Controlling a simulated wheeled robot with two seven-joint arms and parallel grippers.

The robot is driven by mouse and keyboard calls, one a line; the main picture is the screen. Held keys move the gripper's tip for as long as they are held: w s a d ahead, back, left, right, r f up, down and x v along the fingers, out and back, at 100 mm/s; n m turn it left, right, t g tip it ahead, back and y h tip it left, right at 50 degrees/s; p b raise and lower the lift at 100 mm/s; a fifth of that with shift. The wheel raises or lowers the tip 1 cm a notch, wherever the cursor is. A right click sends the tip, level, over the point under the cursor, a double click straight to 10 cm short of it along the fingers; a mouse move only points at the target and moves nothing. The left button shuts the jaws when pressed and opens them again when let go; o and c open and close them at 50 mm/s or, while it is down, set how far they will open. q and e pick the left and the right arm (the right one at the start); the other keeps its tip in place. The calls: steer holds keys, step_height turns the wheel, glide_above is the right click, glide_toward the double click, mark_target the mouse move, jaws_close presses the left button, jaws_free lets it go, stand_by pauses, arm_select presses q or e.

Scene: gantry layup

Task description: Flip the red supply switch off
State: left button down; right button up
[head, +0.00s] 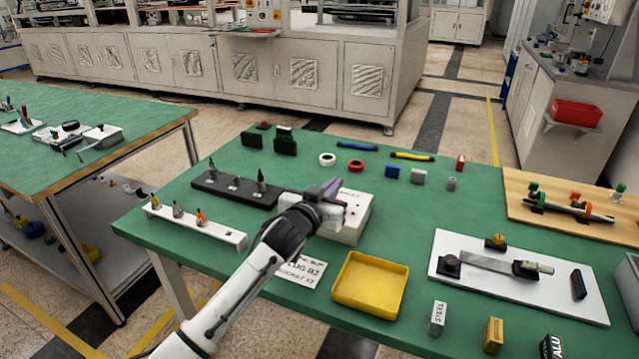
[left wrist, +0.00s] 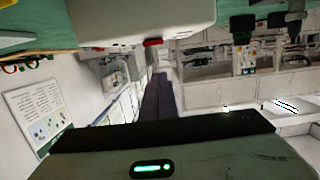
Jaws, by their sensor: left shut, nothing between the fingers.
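The white supply box (head: 357,220) stands on the green table, partly hidden behind my left gripper (head: 332,186). The gripper's dark fingers are together and empty, over the back left part of the box. In the left wrist view the box (left wrist: 140,20) hangs at the top of the picture. A small red part (left wrist: 153,42), which looks like the red switch, sticks out at its edge. The fingers (left wrist: 162,82) point towards it with their tips just short of it in the picture; I cannot tell whether they touch. In the head view the switch is hidden. My right gripper is out of view.
A yellow tray (head: 370,284) and a label plate (head: 300,270) lie in front of the box. A black tool rack (head: 235,188) and a white rack (head: 195,226) stand to the left. A white board (head: 515,275) with a metal strip lies to the right.

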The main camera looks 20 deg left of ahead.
arm_select(q)
steer(key=s+r, duration=0.3)
steer(key=s, duration=0.6)
steer(key=shift+s+r, duration=0.2)
steer(key=shift+r, duration=0.05)
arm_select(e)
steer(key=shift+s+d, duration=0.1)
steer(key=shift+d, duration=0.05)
arm_select(q)
steer(key=shift+s+f, duration=0.1)
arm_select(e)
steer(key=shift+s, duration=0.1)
